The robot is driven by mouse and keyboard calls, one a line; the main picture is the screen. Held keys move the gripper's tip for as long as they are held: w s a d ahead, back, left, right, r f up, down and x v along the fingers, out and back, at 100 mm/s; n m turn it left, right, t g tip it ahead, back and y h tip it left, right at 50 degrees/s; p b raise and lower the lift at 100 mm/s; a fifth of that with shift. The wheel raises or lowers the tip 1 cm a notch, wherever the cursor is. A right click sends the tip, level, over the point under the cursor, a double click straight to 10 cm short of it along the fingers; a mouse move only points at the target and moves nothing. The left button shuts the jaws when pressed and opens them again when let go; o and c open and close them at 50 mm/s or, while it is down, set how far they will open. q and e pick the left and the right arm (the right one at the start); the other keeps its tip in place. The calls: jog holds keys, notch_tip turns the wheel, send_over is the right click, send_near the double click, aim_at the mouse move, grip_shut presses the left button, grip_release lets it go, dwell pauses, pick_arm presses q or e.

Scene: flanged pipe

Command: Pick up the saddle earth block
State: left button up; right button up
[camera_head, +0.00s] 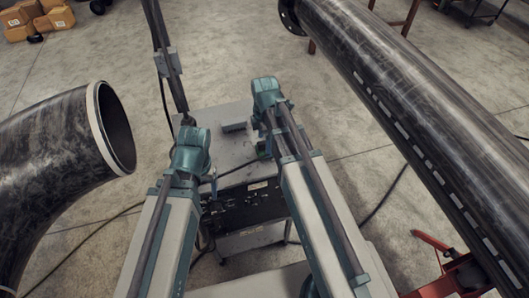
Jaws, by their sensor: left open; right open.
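A small dark grey block (234,127), which looks like the saddle earth block, lies on the grey top of a bench or cart (222,150). My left gripper (212,184) is in front and left of the block, over the near part of the top. My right gripper (263,148) is to the right of the block, close to the top. Both are open, apart from the block, and mostly hidden behind my own teal wrists, so their fingers barely show.
A large dark bent pipe (50,160) with a pale end ring stands at the left. A long dark flanged pipe (410,110) crosses the right side. Orange-yellow boxes (38,18) lie at the far left. Cables run over the concrete floor. A red stand (437,245) is at the lower right.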

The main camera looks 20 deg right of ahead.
aim_at(264, 147)
jog(key=f+b, duration=0.1)
jog(key=f, duration=0.1)
jog(key=f+b, duration=0.2)
jog(key=shift+w+f+b, duration=0.2)
jog(key=shift+f+b, duration=0.05)
jog(key=shift+b, duration=0.05)
jog(key=shift+r, duration=0.1)
jog(key=c, duration=1.4)
jog(key=shift+c, duration=0.2)
